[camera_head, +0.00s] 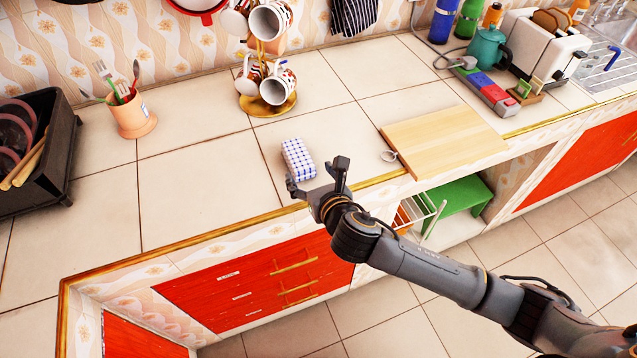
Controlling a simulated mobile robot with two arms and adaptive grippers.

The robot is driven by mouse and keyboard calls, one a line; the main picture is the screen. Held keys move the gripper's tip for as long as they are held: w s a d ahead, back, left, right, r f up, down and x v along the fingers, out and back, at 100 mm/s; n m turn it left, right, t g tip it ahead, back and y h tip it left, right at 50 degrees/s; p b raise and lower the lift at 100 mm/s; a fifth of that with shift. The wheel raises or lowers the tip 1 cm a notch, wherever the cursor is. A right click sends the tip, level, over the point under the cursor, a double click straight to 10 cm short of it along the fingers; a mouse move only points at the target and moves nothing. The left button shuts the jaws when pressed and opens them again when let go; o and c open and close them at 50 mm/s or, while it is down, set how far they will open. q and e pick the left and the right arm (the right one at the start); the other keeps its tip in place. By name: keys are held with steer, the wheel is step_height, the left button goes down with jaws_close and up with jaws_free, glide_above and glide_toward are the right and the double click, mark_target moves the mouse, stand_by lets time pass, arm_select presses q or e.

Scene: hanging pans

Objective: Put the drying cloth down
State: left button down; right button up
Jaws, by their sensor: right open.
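A folded blue-and-white checked cloth (298,159) lies on the tiled counter (205,165) near its front edge. My right gripper (316,177) is open and empty. Its fingers are just in front of the cloth, at the cloth's near end in the picture. I cannot tell whether a fingertip touches the cloth. My left gripper is not in view.
A wooden board (443,138) lies right of the gripper. A mug stand (268,103) is behind the cloth. A utensil pot (131,116) and a black dish rack (50,140) are left. A toaster (535,50) is far right. Counter left of the cloth is clear.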

steer(key=v, duration=0.5)
steer(key=shift+s+r, duration=0.1)
